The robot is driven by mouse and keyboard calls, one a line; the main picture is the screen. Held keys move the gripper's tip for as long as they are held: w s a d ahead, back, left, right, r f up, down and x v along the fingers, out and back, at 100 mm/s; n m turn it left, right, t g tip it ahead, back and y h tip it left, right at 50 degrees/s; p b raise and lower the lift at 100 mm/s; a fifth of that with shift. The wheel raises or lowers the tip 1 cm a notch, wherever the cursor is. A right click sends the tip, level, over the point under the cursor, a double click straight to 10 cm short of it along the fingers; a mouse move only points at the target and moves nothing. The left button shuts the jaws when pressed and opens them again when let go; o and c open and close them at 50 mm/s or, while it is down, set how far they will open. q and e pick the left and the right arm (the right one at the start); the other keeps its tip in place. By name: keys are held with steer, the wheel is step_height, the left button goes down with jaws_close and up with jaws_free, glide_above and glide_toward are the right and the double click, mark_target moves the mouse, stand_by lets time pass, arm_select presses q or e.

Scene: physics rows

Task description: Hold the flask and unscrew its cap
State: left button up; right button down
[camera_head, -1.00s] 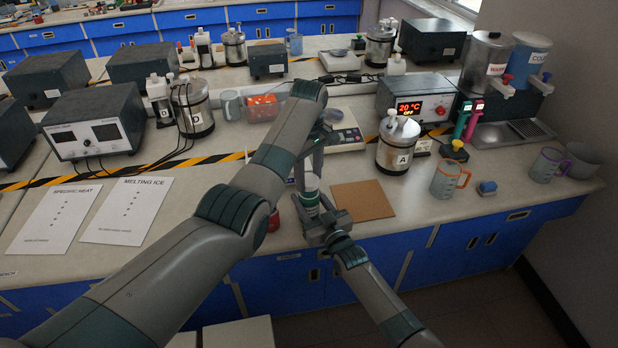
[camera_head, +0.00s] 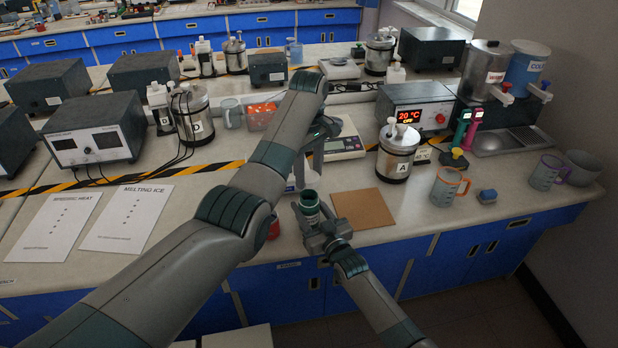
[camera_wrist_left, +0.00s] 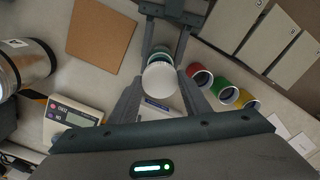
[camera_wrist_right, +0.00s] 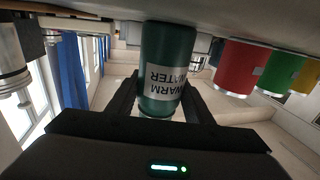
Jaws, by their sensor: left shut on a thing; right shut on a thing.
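The flask (camera_head: 309,207) is dark green with a white label reading "WARM WATER", which shows in the right wrist view (camera_wrist_right: 165,72). My right gripper (camera_head: 318,222) is shut around the flask near the bench's front edge. The flask's top is uncovered in the head view. My left gripper (camera_head: 310,172) is above the flask. In the left wrist view its fingers are shut on the white round cap (camera_wrist_left: 160,79), with the green flask rim (camera_wrist_left: 161,50) beyond it. The cap is apart from the flask; in the head view it is hard to make out.
Red (camera_wrist_left: 199,76), green (camera_wrist_left: 223,90) and yellow (camera_wrist_left: 246,100) cans stand close beside the flask. A brown square mat (camera_head: 363,209) lies to its right, with a balance (camera_head: 343,143) behind and steel vessel A (camera_head: 396,153) beyond the mat. The mat is bare.

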steer(key=c, duration=0.8)
jaws_free()
arm_select(q)
steer(key=shift+f+b, duration=0.9)
arm_select(e)
steer(key=shift+v, duration=6)
